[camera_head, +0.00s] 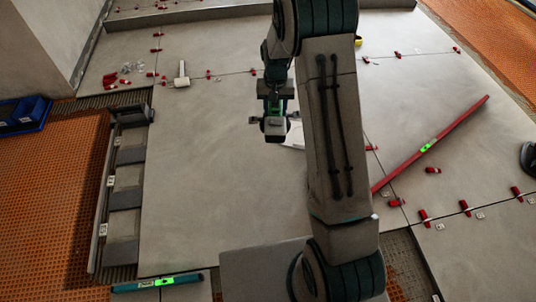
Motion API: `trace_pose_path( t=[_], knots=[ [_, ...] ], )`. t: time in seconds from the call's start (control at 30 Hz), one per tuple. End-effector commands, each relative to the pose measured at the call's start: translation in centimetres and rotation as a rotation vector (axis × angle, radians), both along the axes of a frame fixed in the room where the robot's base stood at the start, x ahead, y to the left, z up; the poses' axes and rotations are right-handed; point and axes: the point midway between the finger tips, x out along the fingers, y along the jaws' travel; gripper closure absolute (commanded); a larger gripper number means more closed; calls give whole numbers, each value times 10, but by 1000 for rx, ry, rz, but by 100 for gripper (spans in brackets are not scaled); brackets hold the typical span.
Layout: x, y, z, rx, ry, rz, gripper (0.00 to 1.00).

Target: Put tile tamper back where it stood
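My gripper (275,128) hangs over the large grey tile in the middle, pointing down. Its fingers are small and dark, and I cannot tell whether they are open or shut. A pale flat piece (293,137) shows just right of the gripper, mostly hidden behind my arm; it may be part of the tile tamper, but I cannot tell, nor whether the gripper touches it. A white T-shaped tool with a handle (182,75) lies on the tiles at the upper left, apart from the gripper.
A red level (430,145) lies slantwise on the right tiles. Red clips (425,218) line the joints. A dark rack (125,195) stands left, a blue tray (22,115) at far left, a teal level (158,284) at front, and a dark round object (528,158) at the right edge.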

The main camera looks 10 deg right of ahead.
Motion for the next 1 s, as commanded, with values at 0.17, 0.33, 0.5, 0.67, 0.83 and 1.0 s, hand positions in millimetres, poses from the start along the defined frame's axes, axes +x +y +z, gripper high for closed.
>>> trace_pose_path(
  t=[0.17, 0.33, 0.5, 0.67, 0.83, 1.0],
  knots=[
    [27, 1, -66, -3, -2, -96, 90],
    [49, 1, -125, -3, -3, -192, 90],
    [66, 1, -185, -1, -4, -289, 90],
    [79, 1, -244, 3, -5, -382, 90],
    [88, 2, -301, 6, -5, -474, 90],
    [93, 2, -340, 11, -7, -540, 90]
  ],
)
